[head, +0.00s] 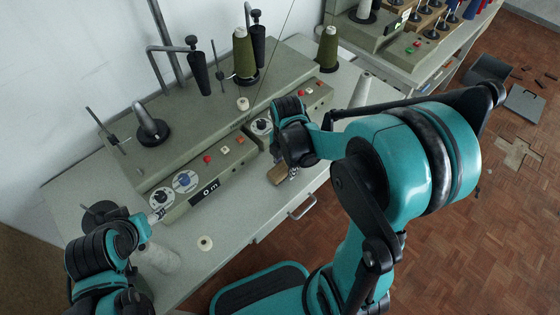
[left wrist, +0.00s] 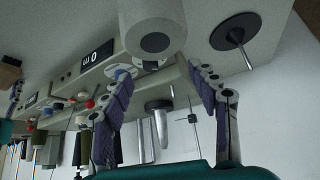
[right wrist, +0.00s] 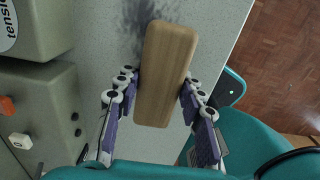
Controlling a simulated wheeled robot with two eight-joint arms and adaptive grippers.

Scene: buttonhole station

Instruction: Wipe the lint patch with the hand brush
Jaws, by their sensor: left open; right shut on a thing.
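The hand brush (right wrist: 167,75) has a pale wooden back and lies between the fingers of my right gripper (right wrist: 160,90), which is shut on it. In the head view the brush (head: 277,175) shows partly below the right gripper (head: 291,170), low over the grey table top. The lint patch (right wrist: 122,18) is a dark grey, fuzzy smudge on the table in the right wrist view, beside and beyond the brush's far end. The brush hides part of it, and I cannot see the bristles. My left gripper (left wrist: 160,76) is open and empty, near a white cone (left wrist: 152,32).
The buttonhole machine (head: 215,120), with dials and buttons, stands along the back of the table. A drawer handle (head: 302,208) sticks out below. Green thread cones (head: 328,48) stand at the back.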

